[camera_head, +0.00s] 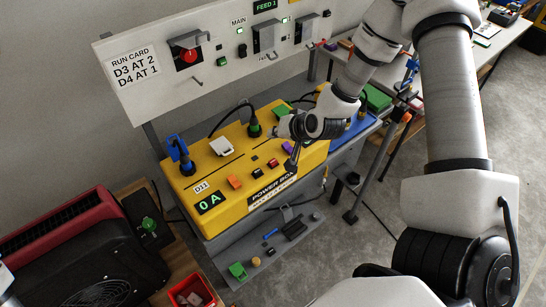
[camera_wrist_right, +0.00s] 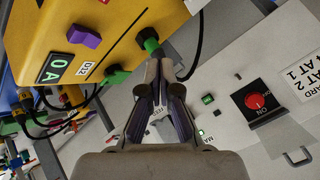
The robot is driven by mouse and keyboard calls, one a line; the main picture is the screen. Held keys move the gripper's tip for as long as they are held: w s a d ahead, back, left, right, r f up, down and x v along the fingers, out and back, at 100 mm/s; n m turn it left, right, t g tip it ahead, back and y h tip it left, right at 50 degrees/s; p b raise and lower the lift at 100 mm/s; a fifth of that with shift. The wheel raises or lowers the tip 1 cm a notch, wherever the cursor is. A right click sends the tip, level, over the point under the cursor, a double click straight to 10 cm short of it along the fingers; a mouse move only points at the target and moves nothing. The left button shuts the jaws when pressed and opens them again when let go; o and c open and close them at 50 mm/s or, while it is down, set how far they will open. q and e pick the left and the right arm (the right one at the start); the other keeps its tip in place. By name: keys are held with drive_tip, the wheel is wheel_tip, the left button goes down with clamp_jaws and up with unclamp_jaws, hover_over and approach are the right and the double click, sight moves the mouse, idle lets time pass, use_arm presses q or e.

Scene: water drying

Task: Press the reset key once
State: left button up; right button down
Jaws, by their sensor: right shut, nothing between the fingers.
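The yellow power box (camera_head: 215,165) stands below the white wall panel, with several keys on its top. A red key (camera_head: 273,162) and a black key (camera_head: 257,170) sit near its front edge; their markings are too small to read, so I cannot tell which is the reset key. Contact with a key cannot be told. My left gripper is not in view.
Plugs with cables, among them a blue plug (camera_head: 178,150) and a green plug (camera_head: 254,129), rise from the box. The white panel (camera_head: 150,95) with its red knob (camera_wrist_right: 256,101) stands behind. A lower shelf (camera_head: 260,245) holds small parts.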

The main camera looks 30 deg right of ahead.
sight(275, 162)
drive_tip(key=shift+f, duration=0.15)
wheel_tip(275, 162, down, 9)
drive_tip(key=b, duration=0.7)
drive_tip(key=shift+b, duration=0.3)
idle(0.8)
drive_tip(key=shift+f+b, duration=0.25)
drive_tip(key=shift+b, duration=0.05)
drive_tip(key=shift+f+b, duration=0.35)
drive_tip(key=shift+b, duration=0.05)
idle(0.4)
idle(0.4)
drive_tip(key=shift+r+p, duration=0.7)
drive_tip(key=shift+r, duration=0.15)
